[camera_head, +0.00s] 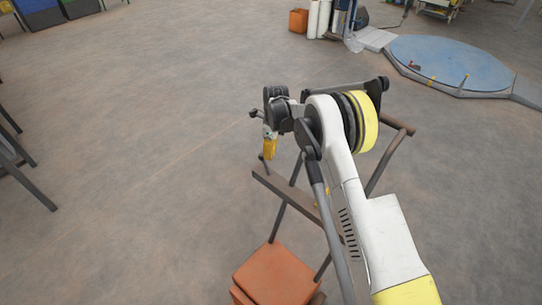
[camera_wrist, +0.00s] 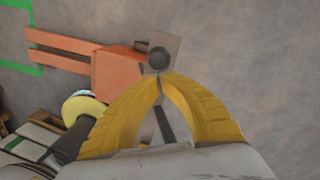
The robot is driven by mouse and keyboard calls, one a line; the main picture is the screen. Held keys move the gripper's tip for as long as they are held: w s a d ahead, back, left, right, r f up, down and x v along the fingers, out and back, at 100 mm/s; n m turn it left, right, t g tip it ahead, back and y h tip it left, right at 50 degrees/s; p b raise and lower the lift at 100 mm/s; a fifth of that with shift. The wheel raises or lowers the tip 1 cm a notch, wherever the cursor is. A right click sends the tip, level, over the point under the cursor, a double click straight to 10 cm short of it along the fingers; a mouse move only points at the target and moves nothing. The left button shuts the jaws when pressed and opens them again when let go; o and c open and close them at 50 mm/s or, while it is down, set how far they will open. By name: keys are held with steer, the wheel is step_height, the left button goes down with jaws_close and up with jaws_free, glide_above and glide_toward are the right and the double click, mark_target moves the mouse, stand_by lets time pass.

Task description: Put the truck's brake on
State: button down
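The truck appears to be the orange thing with two prongs (camera_wrist: 105,68) in the wrist view, lying beyond my fingers at upper left. In the head view, an orange block (camera_head: 275,275) and a frame of dark bars (camera_head: 283,217) stand below my arm. My gripper (camera_head: 269,150) hangs above the floor by this frame; its yellow fingers (camera_wrist: 160,77) come together at their tips in the wrist view. A dark round knob (camera_wrist: 160,60) shows right at the tips, before a grey plate (camera_wrist: 166,44). I cannot tell whether they touch it or whether it is the brake.
A round blue platform (camera_head: 452,62) lies at the upper right. A small orange box (camera_head: 298,20) and white cylinders (camera_head: 318,18) stand at the back. Dark legs (camera_head: 25,170) show at the left edge. The floor left of my gripper is clear.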

steer(key=shift+r, duration=0.1)
stand_by(0.4)
step_height(320, 180, up, 12)
steer(key=d, duration=0.1)
steer(key=shift+w, duration=0.4)
